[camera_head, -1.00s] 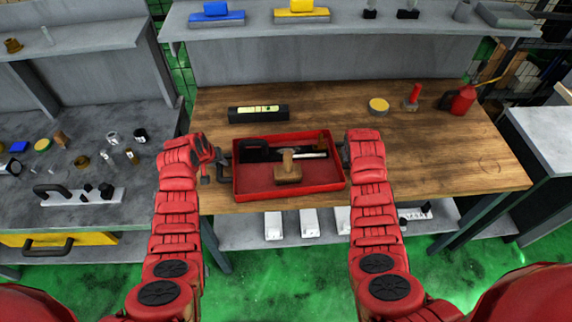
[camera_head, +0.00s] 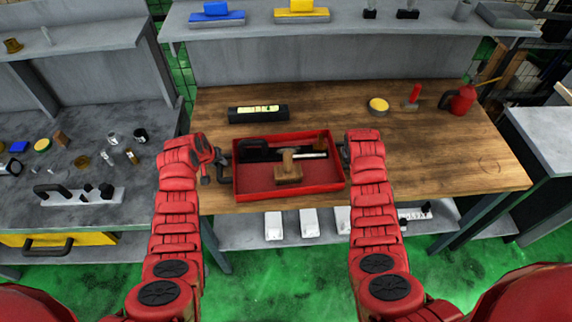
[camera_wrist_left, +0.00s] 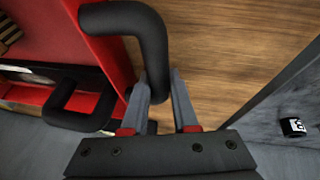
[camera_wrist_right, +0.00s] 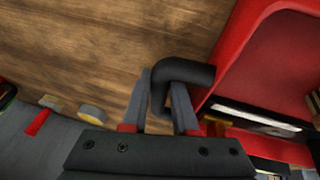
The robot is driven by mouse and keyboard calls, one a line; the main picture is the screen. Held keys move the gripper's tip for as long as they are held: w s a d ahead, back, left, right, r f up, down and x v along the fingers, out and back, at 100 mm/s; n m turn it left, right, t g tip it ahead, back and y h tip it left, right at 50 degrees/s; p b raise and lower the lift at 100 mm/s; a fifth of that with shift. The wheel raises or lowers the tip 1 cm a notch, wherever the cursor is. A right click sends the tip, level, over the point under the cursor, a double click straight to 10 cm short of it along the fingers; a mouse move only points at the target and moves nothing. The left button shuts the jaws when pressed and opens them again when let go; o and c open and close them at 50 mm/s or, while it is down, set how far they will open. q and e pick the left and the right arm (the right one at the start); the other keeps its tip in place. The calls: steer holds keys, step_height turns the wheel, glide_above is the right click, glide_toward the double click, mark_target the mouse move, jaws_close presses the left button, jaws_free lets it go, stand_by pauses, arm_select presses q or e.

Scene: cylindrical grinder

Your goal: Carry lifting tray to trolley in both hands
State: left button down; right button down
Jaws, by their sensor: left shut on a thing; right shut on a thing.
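The red lifting tray (camera_head: 330,187) is at the front edge of the wooden bench, level in the head view. In it lie a wooden-and-metal tool (camera_head: 288,170) and a dark tool with a black handle (camera_head: 254,145). My left gripper (camera_head: 219,170) is shut on the tray's left black handle, which shows in the left wrist view (camera_wrist_left: 150,40). My right gripper (camera_wrist_right: 163,90) is shut on the tray's right black handle (camera_wrist_right: 190,73); its fingers are mostly hidden by my arm in the head view. No trolley can be made out.
On the wooden bench (camera_head: 440,150) stand a black level (camera_head: 258,113), a yellow-topped tin (camera_head: 378,106), a red-handled tool (camera_head: 413,97) and a red oil can (camera_head: 462,100). A grey bench (camera_head: 60,220) with small parts is at left. Green floor shows in front.

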arm_select(q)
steer(key=shift+r, duration=0.15)
arm_select(e)
steer(key=shift+w+r, duration=0.1)
steer(key=shift+r, duration=0.05)
